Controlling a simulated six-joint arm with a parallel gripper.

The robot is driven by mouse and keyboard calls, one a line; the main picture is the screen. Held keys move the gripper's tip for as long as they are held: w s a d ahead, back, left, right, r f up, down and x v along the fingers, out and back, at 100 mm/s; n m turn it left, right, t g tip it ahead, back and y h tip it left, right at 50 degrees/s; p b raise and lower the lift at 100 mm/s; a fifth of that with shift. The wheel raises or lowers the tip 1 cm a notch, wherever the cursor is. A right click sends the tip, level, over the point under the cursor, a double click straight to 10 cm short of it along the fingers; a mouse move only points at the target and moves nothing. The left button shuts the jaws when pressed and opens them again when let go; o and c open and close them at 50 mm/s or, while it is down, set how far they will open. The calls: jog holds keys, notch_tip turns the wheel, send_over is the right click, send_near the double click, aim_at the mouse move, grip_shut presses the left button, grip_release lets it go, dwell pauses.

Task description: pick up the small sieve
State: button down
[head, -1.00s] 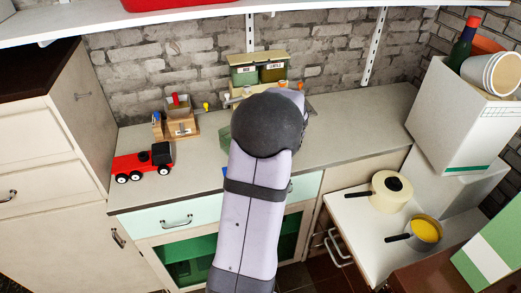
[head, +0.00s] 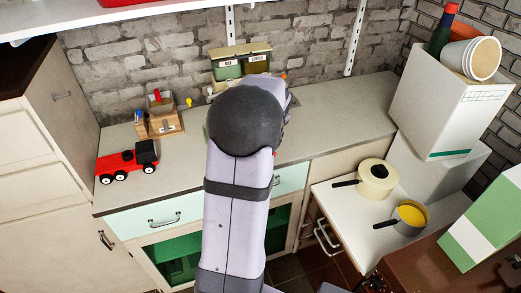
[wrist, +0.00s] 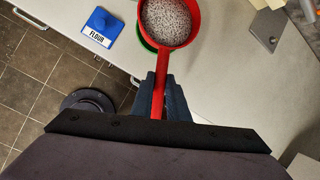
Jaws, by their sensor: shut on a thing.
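The small sieve is a red round strainer with a grey mesh bowl (wrist: 170,20) and a straight red handle, seen in the wrist view. My gripper (wrist: 162,92) is shut on the handle, with the dark fingers on both sides of it. The bowl points away from the gripper over the counter; I cannot tell how far above it. In the head view, my arm hides the gripper and the sieve.
A blue box marked FLOUR (wrist: 101,27) and a partly hidden green thing (wrist: 145,42) are near the sieve. A red toy truck (head: 127,162) is at left. Pots (head: 377,180) sit at right. The counter's right part (head: 350,112) is clear.

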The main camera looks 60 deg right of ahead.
notch_tip(320, 180, up, 8)
jog(key=shift+f+b, duration=0.1)
jog(key=shift+b, duration=0.4)
jog(key=shift+p, duration=0.3)
jog(key=shift+f+p, duration=0.15)
jog(key=shift+p, duration=0.35)
jog(key=shift+w+d+f+p, duration=0.1)
jog(key=shift+f+p, duration=0.45)
jog(key=shift+p, duration=0.65)
jog(key=shift+f+p, duration=0.95)
jog(key=shift+p, duration=0.15)
jog(key=shift+f, duration=0.2)
jog(key=shift+f+b, duration=0.2)
jog(key=shift+b, duration=0.15)
jog(key=shift+f+b, duration=2)
jog(key=shift+b, duration=0.2)
jog(key=shift+a, duration=0.2)
